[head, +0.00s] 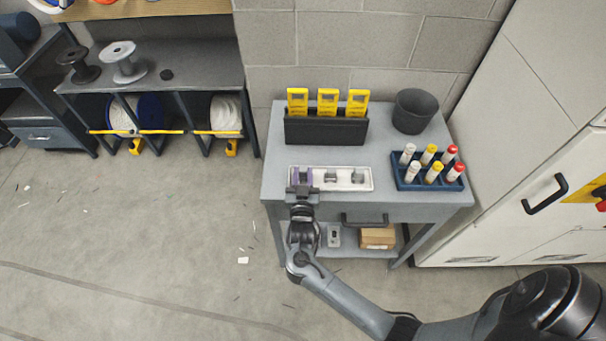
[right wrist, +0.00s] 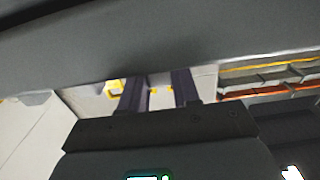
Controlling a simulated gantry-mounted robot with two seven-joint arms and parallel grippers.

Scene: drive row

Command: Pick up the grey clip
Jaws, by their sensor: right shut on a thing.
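A white tray (head: 317,185) lies along the front of the grey bench top. Two grey clips stand in it, a middle one (head: 330,176) and a right one (head: 357,177). My right gripper (head: 303,175) is over the tray's left end, its fingers reaching down into it. It is shut on a small grey clip there, mostly hidden by the fingers. In the right wrist view the two dark purplish fingers (right wrist: 158,92) stand a little apart, and what is between them is hard to make out. My left gripper is not in view.
Behind the tray stands a black holder (head: 326,128) with yellow packs. A dark bin (head: 415,110) is at the back right. A blue rack (head: 428,183) of capped markers is right of the tray. A drawer handle (head: 364,220) juts from the bench front.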

